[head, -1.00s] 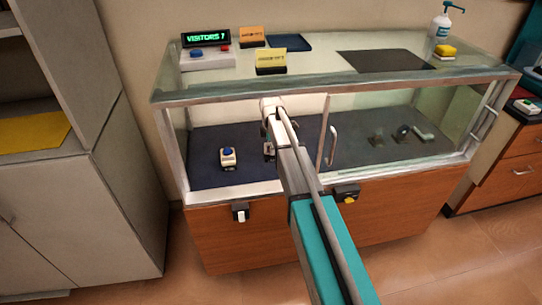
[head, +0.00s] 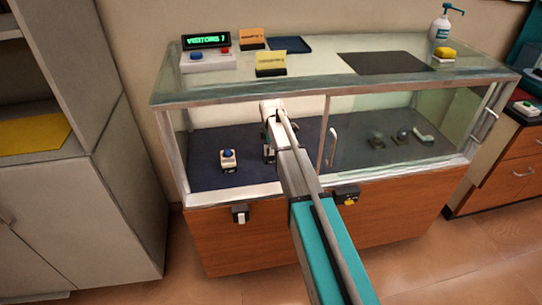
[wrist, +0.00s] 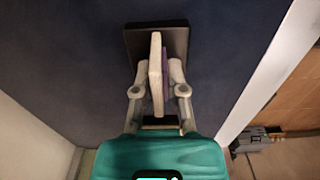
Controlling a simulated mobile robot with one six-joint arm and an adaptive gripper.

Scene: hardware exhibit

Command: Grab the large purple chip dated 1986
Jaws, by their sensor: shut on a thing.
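In the wrist view, a thin upright slab (wrist: 156,72) with a pale edge and a purple right side stands between my fingers. It looks like the purple chip, seen edge-on, and no date is readable. My gripper (wrist: 158,80) is shut on it, one finger on each side. A black square base (wrist: 178,38) lies below the slab on the dark case floor. I cannot tell whether slab and base touch. In the head view, my gripper (head: 269,152) is inside the left part of the glass case, and my arm mostly hides the chip.
Several small items, including a dark one (head: 402,136), lie behind the right pane. A door handle (head: 333,145) stands right of my arm. The case top holds signs and a dispenser (head: 441,24).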

